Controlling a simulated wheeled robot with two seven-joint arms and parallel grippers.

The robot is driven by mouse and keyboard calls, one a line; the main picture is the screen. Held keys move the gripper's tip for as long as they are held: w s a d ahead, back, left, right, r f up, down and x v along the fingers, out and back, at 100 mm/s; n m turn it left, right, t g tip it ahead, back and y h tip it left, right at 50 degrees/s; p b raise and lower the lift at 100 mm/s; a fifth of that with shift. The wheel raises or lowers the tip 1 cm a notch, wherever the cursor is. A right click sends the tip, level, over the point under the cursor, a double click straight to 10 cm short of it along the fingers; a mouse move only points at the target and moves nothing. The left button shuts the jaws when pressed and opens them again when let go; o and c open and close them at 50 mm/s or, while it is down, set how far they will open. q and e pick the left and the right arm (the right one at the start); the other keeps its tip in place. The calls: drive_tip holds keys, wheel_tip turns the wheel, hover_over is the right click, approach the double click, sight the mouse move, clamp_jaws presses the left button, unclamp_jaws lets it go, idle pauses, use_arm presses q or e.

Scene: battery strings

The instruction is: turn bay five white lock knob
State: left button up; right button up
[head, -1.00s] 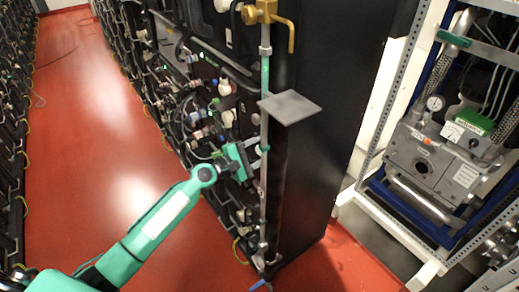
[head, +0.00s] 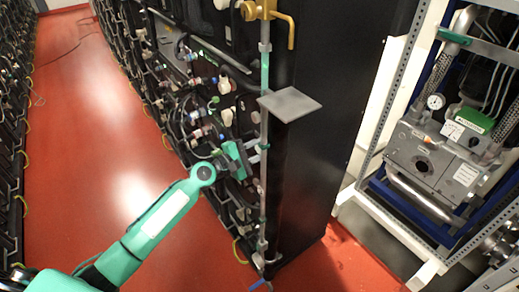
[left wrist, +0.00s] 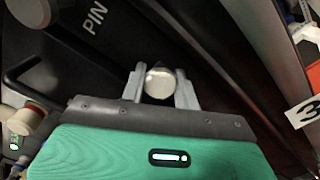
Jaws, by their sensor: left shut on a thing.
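My left gripper (left wrist: 158,95) has its two grey fingers on either side of a round white knob (left wrist: 159,80) and is shut on it. The knob stands out from a black panel marked "PIN" (left wrist: 95,17). In the head view my left gripper (head: 236,158) is against the near end of the battery rack, and its fingers and the held knob are hidden there. I cannot read which bay this knob belongs to. My right gripper is not in view.
Black battery racks (head: 180,75) with cables and knobs line the red aisle (head: 100,130). A grey plate (head: 289,105) sticks out above my gripper beside a vertical pipe. A "3" label (left wrist: 305,112) shows at right.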

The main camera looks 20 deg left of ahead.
use_arm(q)
drive_tip(key=m+b, duration=0.3)
drive_tip(key=shift+f, duration=0.25)
drive_tip(key=m+b, duration=0.3)
drive_tip(key=m, duration=0.1)
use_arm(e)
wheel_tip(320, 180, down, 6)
use_arm(q)
drive_tip(key=m+b, duration=0.2)
drive_tip(key=shift+m, duration=0.3)
drive_tip(key=m+b, duration=0.1)
drive_tip(key=m, duration=0.1)
drive_tip(key=shift+m+b, duration=0.35)
drive_tip(key=shift+m, duration=0.05)
drive_tip(key=shift+r+m+b, duration=0.1)
drive_tip(key=shift+m+b, duration=0.55)
drive_tip(key=shift+m, duration=0.55)
drive_tip(key=shift+m+b, duration=0.45)
drive_tip(key=shift+m, duration=0.75)
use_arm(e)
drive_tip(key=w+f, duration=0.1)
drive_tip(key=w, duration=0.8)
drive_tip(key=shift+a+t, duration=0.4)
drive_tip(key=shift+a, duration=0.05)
use_arm(q)
drive_tip(key=shift+r, duration=0.1)
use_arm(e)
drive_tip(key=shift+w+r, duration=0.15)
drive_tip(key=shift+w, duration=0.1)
